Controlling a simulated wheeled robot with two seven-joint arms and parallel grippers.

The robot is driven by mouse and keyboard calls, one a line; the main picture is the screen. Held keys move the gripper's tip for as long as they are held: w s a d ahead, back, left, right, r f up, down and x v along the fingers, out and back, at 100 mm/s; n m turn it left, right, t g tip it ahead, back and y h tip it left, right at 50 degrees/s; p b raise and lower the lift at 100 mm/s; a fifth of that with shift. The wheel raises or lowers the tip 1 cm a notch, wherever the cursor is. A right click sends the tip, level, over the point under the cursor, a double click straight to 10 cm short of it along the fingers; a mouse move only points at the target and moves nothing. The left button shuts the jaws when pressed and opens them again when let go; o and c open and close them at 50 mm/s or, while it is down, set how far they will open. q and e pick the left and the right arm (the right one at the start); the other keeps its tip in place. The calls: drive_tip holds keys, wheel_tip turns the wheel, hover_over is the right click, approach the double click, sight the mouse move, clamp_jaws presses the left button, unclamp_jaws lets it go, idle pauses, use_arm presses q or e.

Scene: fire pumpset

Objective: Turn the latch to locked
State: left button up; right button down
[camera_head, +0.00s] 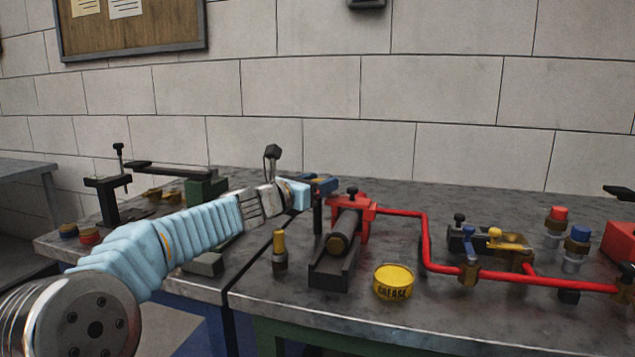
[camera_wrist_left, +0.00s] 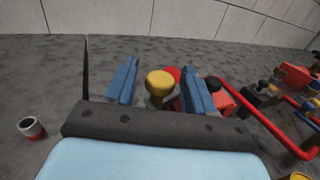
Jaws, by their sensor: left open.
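I cannot tell for sure which part is the latch. My left gripper (camera_head: 322,184) is open, its blue fingers just left of a red block (camera_head: 366,206) with a black knob (camera_head: 352,191). In the left wrist view, a round yellow knob (camera_wrist_left: 159,83) shows between the open fingers (camera_wrist_left: 157,84) with a gap on both sides. A red part (camera_wrist_left: 173,74) shows partly behind it. The red block (camera_wrist_left: 214,98) is just right of the fingers. In the head view I cannot make out the yellow knob at the fingers. My right gripper is not in view.
A red pipe (camera_head: 426,241) runs right from the red block. A dark trough (camera_head: 332,267) with a cylinder, a yellow-topped post (camera_head: 279,248) and a grease can (camera_head: 393,282) stand in front. Brass fittings (camera_head: 508,252) stand right. Bare bench (camera_head: 450,336) shows along the front.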

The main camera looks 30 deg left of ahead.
use_arm(q)
drive_tip(key=c, duration=1)
drive_tip(key=shift+r+m+h+p, duration=0.25)
drive_tip(key=shift+m+h+p, duration=0.15)
drive_tip(key=shift+p, duration=0.15)
drive_tip(key=shift+a+m+g+h+p, duration=0.1)
drive_tip(key=shift+m+g+h+p, duration=0.2)
drive_tip(key=shift+m+h, duration=0.25)
drive_tip(key=m+g+h, duration=0.1)
drive_tip(key=h, duration=0.1)
drive_tip(key=m+g+h, duration=0.1)
drive_tip(key=h, duration=0.1)
drive_tip(key=shift+f+m+h, duration=0.15)
drive_tip(key=shift+m+h, duration=0.1)
drive_tip(key=shift+m, duration=0.1)
drive_tip(key=o, duration=1)
